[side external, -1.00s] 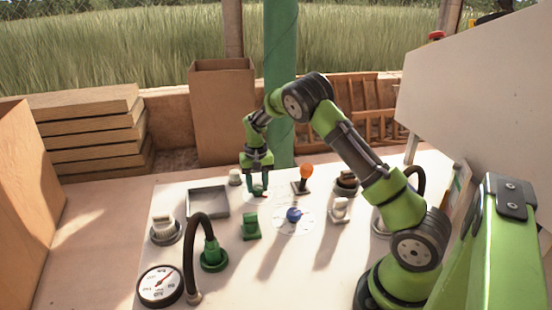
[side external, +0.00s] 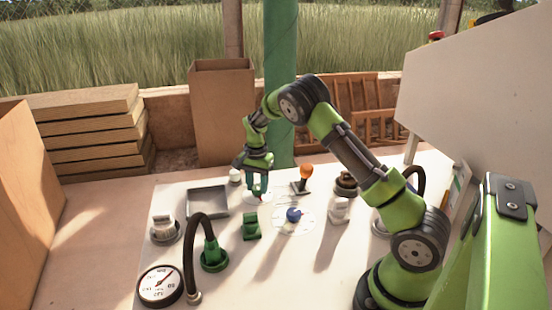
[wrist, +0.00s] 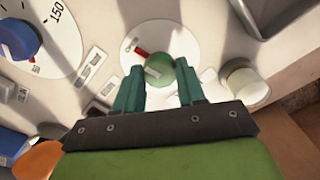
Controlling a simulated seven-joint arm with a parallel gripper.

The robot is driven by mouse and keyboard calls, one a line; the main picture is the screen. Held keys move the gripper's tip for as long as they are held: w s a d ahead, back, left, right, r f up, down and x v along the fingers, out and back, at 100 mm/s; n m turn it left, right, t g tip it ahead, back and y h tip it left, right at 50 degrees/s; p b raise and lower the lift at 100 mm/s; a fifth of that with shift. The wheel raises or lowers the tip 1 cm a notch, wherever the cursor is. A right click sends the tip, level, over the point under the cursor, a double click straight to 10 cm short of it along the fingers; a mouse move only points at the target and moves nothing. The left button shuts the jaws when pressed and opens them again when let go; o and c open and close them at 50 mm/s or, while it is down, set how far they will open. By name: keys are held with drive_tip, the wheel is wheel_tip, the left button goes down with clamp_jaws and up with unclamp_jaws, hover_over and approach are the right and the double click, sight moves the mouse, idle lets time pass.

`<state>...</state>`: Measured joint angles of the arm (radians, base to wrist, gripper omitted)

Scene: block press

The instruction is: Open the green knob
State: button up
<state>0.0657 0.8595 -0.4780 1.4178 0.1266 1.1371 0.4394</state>
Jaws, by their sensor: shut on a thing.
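The green knob (wrist: 158,69) sits on a round white dial (wrist: 185,42) with a red pointer (wrist: 142,53) in the wrist view. The pointer is to the upper left of the knob. My gripper (wrist: 160,84) has its two teal fingers on either side of the knob and is shut on it. In the side view my gripper (side external: 257,190) points down at the dial at the back of the white table, and its fingers hide most of the knob.
An orange-topped lever (side external: 306,171) stands close to the right of my gripper, and a small white cylinder (side external: 235,177) to its left. A blue knob (side external: 293,215), a green block (side external: 251,227), a grey tray (side external: 208,202) and a hose (side external: 188,250) are nearer the camera.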

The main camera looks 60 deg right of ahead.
sight(257, 187)
drive_tip(key=shift+r, duration=0.1)
idle(0.3)
drive_tip(key=o, duration=1.1)
drive_tip(key=shift+c, duration=0.2)
wheel_tip(257, 187, up, 17)
drive_tip(key=s+a+r+n+t, duration=0.2)
drive_tip(key=s+a+n, duration=0.2)
drive_tip(key=s+a, duration=0.3)
drive_tip(key=s+a+r+n+t+y, duration=0.1)
drive_tip(key=s+a+r+n+t, duration=0.1)
drive_tip(key=s+a+n, duration=0.2)
drive_tip(key=s+a+r+n+t+y, duration=0.1)
drive_tip(key=s+a+n+t, duration=0.2)
drive_tip(key=s+a, duration=0.7)
drive_tip(key=s+n, duration=0.1)
drive_tip(key=s, duration=0.1)
drive_tip(key=shift+s+a+r, duration=0.3)
drive_tip(key=shift+s+r, duration=0.05)
drive_tip(key=shift+r, duration=0.05)
